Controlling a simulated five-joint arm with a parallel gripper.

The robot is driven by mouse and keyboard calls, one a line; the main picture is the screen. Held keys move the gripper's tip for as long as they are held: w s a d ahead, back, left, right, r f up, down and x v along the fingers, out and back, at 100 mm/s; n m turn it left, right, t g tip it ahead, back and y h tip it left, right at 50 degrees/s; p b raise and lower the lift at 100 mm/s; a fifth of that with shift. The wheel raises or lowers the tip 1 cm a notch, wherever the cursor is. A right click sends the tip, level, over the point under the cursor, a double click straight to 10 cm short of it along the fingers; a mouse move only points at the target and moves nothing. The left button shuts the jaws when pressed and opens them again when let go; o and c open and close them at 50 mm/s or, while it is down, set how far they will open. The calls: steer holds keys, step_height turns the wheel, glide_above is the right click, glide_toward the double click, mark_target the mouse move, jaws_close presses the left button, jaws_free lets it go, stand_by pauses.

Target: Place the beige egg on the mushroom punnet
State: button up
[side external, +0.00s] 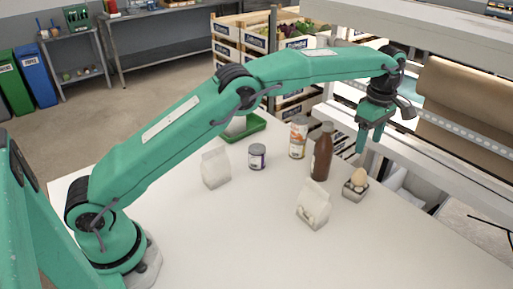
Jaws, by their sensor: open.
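The beige egg (360,179) sits upright in the top of a small dark grey container (354,192) near the table's right edge. The container is too small in view to tell whether it is the mushroom punnet. A green tray (258,126) with something pale in it stands at the back of the table, partly hidden behind my arm. Its contents cannot be made out. My gripper (367,146) is open and empty, pointing down. It appears above the egg, clearly apart from it.
A brown bottle (321,156) stands left of the egg, with a tall can (298,138) and a small jar (257,157) further left. White paper bags stand at front (313,207) and left (215,168). A shelf frame (440,165) borders the right. The front table is clear.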

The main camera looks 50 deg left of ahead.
steer(key=s+a+r+m+t, duration=0.1)
steer(key=s+a+r+m, duration=0.3)
steer(key=s+a+r, duration=0.3)
steer(key=s+a+r+m+t, duration=0.2)
steer(key=s+a+r+m, duration=0.3)
steer(key=s+r, duration=0.35)
steer(key=s+a+f+m+t, duration=0.1)
steer(key=s+a+f+m, duration=0.1)
steer(key=s, duration=0.5)
steer(key=s+a+f+m, duration=0.2)
steer(key=s+f+m, duration=0.1)
steer(key=s, duration=0.5)
steer(key=s+a+f+m+t, duration=0.1)
steer(key=s+f+m, duration=0.2)
steer(key=s, duration=0.5)
steer(key=shift+a+f+m+t, duration=0.15)
steer(key=shift+a+m+t, duration=0.15)
steer(key=shift+a+m, duration=0.1)
